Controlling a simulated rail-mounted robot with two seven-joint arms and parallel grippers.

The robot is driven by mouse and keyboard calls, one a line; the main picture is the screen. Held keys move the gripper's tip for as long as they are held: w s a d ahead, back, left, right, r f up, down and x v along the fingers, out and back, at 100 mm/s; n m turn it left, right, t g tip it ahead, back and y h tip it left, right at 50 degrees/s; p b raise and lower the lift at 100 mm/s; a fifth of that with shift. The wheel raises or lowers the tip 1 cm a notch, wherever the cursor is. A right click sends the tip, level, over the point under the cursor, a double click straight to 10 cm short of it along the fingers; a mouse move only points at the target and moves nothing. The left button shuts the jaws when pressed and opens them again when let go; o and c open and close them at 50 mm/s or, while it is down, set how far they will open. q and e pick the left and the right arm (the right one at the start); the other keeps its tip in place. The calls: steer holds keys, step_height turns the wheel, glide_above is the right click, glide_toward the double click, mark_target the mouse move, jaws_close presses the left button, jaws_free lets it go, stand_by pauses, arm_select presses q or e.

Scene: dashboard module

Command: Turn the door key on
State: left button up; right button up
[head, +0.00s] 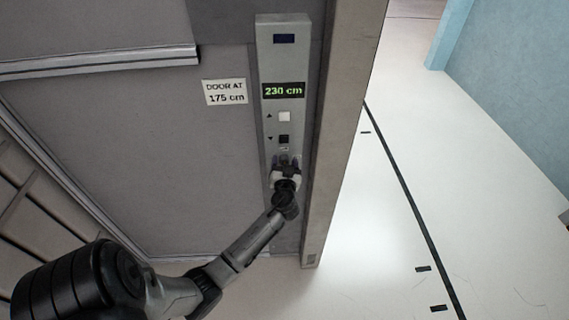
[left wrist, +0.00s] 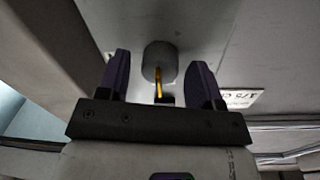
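The door key is a thin gold piece (left wrist: 159,89) standing out from a round grey lock cylinder (left wrist: 159,60) in the left wrist view. My left gripper (left wrist: 161,70) is open, with one dark purple finger on each side of the key and a gap to both. In the head view my left gripper (head: 287,161) is at the lower part of the grey control panel (head: 268,60), below the buttons. It hides the key and lock there. My right gripper is in neither view.
The panel has a display reading 230 cm (head: 284,90), a white button (head: 284,117) and a black button (head: 284,139). A label reading "DOOR AT 175 cm" (head: 225,92) is to its left. A door post (head: 340,130) stands close on the right. Pale floor (head: 470,190) lies open beyond.

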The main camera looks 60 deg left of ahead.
arm_select(q)
steer(key=c, duration=0.9)
steer(key=shift+o, duration=0.2)
steer(key=m, duration=0.4)
steer(key=shift+d, duration=0.1)
steer(key=m+p, duration=0.1)
steer(key=m, duration=0.3)
steer(key=shift+w+g, duration=0.1)
steer(key=shift+g, duration=0.2)
steer(key=m+p, duration=0.2)
steer(key=m, duration=0.2)
steer(key=shift+m, duration=0.4)
steer(key=m+p, duration=0.2)
steer(key=m, duration=0.2)
steer(key=shift+g, duration=0.3)
steer(key=shift+f, duration=0.1)
steer(key=shift+m, duration=0.4)
